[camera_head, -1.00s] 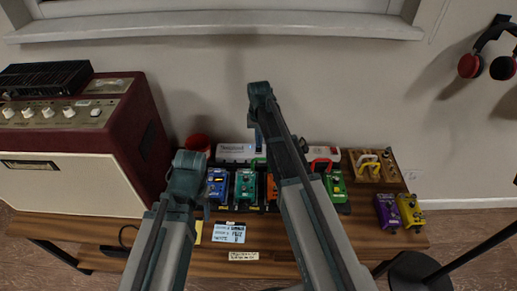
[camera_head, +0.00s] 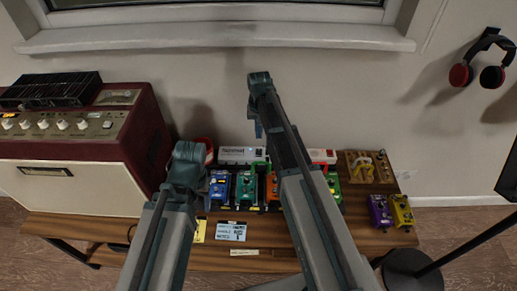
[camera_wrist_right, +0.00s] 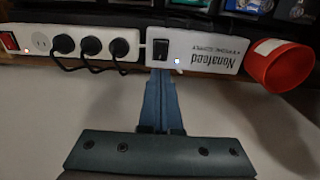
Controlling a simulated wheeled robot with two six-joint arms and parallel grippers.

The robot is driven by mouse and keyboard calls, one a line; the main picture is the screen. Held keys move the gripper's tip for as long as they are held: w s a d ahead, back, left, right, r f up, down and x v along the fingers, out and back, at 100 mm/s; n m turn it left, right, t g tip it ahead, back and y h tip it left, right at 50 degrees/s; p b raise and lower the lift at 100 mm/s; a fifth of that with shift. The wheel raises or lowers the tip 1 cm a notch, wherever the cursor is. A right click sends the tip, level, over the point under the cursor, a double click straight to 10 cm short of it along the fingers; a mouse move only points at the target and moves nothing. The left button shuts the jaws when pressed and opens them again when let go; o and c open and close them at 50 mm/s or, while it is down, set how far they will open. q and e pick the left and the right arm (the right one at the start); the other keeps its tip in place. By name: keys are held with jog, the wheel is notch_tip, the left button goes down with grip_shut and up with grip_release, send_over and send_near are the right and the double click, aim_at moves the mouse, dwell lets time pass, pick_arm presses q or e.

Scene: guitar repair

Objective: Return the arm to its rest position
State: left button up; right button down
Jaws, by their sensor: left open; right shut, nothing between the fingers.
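My right arm reaches up through the middle of the head view. Its gripper (camera_head: 259,129) points down in front of the wall, above the back of the bench. In the right wrist view its blue fingers (camera_wrist_right: 163,103) are together with nothing between them, in front of the white power supply (camera_wrist_right: 195,50). My left arm is bent at the left of the pedals. Its gripper (camera_head: 206,201) is mostly hidden behind its own arm, near the blue pedal (camera_head: 222,186), and is open. I cannot tell whether it touches anything.
The wooden bench (camera_head: 200,259) holds a red amplifier (camera_head: 90,145), several pedals, a power strip (camera_wrist_right: 85,43) with plugs and a red cup (camera_wrist_right: 279,65). A purple pedal (camera_head: 380,211) and a yellow pedal (camera_head: 401,211) sit at the right.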

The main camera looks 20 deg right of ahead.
dwell(0.4)
jog(key=s+a+n+h, duration=0.1)
jog(key=s+a+n, duration=0.45)
jog(key=s, duration=0.75)
jog(key=s+a+n, duration=0.2)
jog(key=s+a, duration=0.6)
jog(key=s, duration=0.5)
notch_tip(320, 180, up, 14)
jog(key=w+p, duration=0.2)
jog(key=p, duration=1.2)
jog(key=shift+d+m, duration=0.1)
jog(key=shift+m, duration=0.15)
